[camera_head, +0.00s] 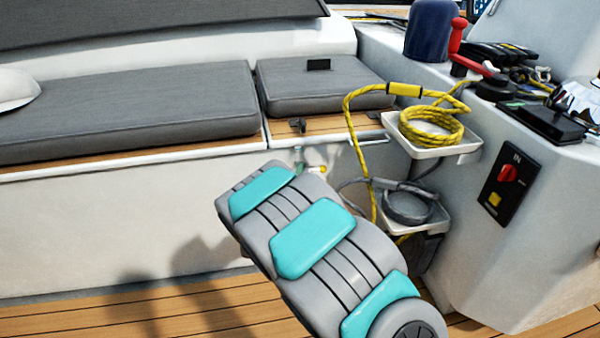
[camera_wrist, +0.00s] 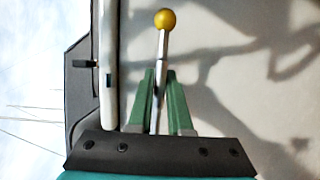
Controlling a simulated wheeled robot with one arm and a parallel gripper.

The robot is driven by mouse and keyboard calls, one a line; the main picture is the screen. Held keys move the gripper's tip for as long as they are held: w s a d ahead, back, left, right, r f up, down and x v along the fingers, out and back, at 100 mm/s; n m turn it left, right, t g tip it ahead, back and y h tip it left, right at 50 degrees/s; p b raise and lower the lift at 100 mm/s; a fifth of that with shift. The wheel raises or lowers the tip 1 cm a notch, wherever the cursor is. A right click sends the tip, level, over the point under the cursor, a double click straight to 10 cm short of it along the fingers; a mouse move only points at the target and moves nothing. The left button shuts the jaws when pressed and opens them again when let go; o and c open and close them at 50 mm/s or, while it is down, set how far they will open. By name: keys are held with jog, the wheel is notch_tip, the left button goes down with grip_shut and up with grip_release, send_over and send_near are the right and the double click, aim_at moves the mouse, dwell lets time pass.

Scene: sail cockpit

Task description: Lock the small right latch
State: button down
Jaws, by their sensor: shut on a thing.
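A small metal lever with a yellow ball end (camera_wrist: 164,19) shows in the wrist view, in front of the white seat wall. I take it to be the small right latch, though its mount is hidden. My gripper (camera_wrist: 160,73) has green fingers shut on the lever's rod, below the ball. In the head view the yellow ball (camera_head: 317,169) shows just under the right-hand seat edge, beside my gripper's fingertips (camera_head: 299,158). My arm hides the wall below. A small dark fitting (camera_head: 297,125) sits on the wooden seat edge above my gripper.
Grey cushions (camera_head: 320,84) lie on the bench above. To the right, a white tray (camera_head: 455,151) holds coiled yellow rope (camera_head: 432,127), with a grey coil (camera_head: 410,207) below. A switch panel (camera_head: 509,183) is on the right wall. The wooden floor (camera_head: 100,320) is clear at left.

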jog(key=m+g+p, duration=0.1)
jog(key=m, duration=0.2)
jog(key=shift+m+g, duration=0.3)
jog(key=shift+m, duration=0.1)
jog(key=m+g+y, duration=0.1)
jog(key=m, duration=0.1)
jog(key=shift+m+y, duration=0.3)
jog(key=shift+m, duration=0.1)
jog(key=m+y+b, duration=0.1)
jog(key=m+b, duration=0.1)
jog(key=m+g+y+b, duration=0.1)
jog(key=b, duration=0.1)
jog(key=shift+f+m+g, duration=0.2)
jog(key=shift+m+g, duration=0.1)
jog(key=shift+m, duration=0.1)
jog(key=shift+r+m+g+y+b, duration=0.1)
jog(key=shift+m+g+y+b, duration=0.3)
jog(key=shift+m+y+b, duration=0.8)
jog(key=shift+h+b, duration=0.3)
jog(key=shift+b, duration=0.15)
jog(key=c, duration=0.9)
grip_release()
